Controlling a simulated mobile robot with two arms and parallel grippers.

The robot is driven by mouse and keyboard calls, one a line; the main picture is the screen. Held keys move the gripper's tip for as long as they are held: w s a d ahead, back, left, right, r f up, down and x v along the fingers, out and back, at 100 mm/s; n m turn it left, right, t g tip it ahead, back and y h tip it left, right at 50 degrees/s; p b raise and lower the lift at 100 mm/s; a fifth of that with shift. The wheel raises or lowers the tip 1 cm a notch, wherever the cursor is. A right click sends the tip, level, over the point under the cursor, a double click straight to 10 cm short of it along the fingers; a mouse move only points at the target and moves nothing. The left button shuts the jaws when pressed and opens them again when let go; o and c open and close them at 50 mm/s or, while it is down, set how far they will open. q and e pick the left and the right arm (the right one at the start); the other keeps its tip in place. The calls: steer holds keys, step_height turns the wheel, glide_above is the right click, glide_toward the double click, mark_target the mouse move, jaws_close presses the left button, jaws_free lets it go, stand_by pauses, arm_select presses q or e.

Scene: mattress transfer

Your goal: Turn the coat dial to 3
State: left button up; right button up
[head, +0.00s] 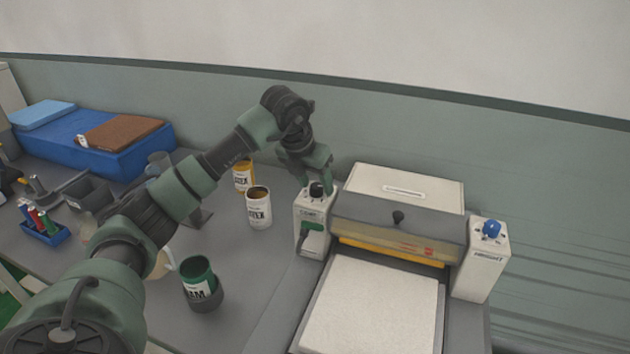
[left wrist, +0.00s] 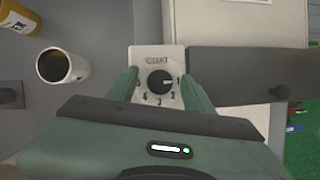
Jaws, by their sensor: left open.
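The coat dial (head: 317,188) is a black knob on top of a white box (head: 309,211) at the left of the machine. In the left wrist view the dial (left wrist: 160,82) sits under the word COAT with small numbers around it. Its white mark points to the right, towards what looks like the 1. My left gripper (head: 315,175) is open above the dial. In the left wrist view its green fingers (left wrist: 159,88) stand on either side of the knob, apart from it. My right gripper is not in view.
A white can (head: 259,209) and a green can (head: 200,283) stand left.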

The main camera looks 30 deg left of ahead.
arm_select(q)
jaws_close()
steer(key=shift+m, duration=0.3)
steer(key=m, duration=0.1)
steer(key=m+h, duration=0.1)
steer(key=m, duration=0.1)
steer(key=shift+a+r+h, duration=0.1)
steer(key=shift+a+h, duration=0.05)
steer(key=shift+h, duration=0.15)
steer(key=m, duration=0.2)
steer(key=m+g+h, duration=0.1)
steer(key=m, duration=0.2)
steer(key=shift+w+h, duration=0.1)
steer(key=shift+h, duration=0.2)
steer(key=m+g, duration=0.1)
steer(key=m, duration=0.1)
steer(key=m+p, duration=0.1)
steer(key=m, duration=0.1)
steer(key=shift+w+g+h, duration=0.1)
steer(key=shift+g+h, duration=0.3)
steer(key=m+g, duration=0.2)
steer(key=m, duration=0.3)
steer(key=shift+w+p, duration=0.1)
steer(key=shift+p, duration=0.2)
